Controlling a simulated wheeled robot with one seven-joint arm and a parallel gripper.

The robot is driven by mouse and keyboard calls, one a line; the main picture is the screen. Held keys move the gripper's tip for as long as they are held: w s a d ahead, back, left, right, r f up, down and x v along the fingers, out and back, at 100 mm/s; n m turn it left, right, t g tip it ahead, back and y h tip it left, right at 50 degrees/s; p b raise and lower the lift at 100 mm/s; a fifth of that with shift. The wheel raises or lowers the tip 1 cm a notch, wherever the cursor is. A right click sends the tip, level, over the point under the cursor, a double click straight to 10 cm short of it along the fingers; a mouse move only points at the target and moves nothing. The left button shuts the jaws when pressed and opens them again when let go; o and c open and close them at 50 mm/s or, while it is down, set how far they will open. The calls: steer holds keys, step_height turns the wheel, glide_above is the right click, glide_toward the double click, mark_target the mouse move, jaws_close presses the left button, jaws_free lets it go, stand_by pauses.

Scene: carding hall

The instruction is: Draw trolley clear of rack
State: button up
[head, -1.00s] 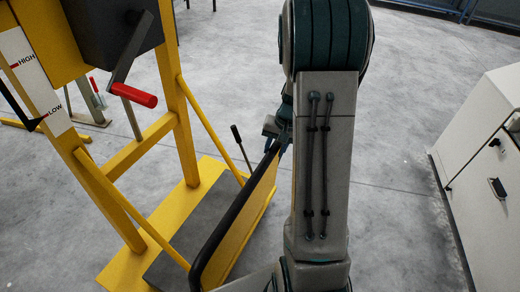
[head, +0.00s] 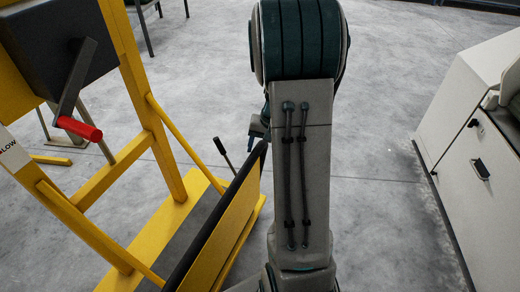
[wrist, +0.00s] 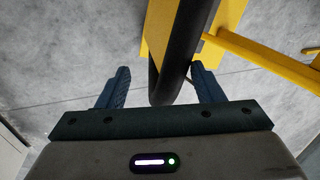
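The rack is a yellow frame (head: 150,110) at the left of the head view, with a dark box and a red-handled crank (head: 80,128). Beside its foot stands a yellow panel (head: 236,228) topped by a black rail (head: 218,222); I take it for the trolley, though its lower part is hidden. In the wrist view the black rail (wrist: 180,55) runs between the fingers of my gripper (wrist: 162,87). The gripper is open, with a clear gap to the left finger and the right finger close beside the rail. In the head view my arm hides part of the gripper (head: 258,128).
A white cabinet (head: 465,150) stands at the right. A thin black lever (head: 224,153) rises behind the panel. A dark table or stool (head: 147,22) stands at the back left. Grey floor (head: 400,80) is open behind and between arm and cabinet.

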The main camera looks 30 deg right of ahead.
steer(key=d+p+v, duration=0.1)
steer(key=p+v, duration=0.1)
steer(key=v, duration=1)
steer(key=shift+w+d, duration=0.2)
steer(key=shift+w, duration=0.05)
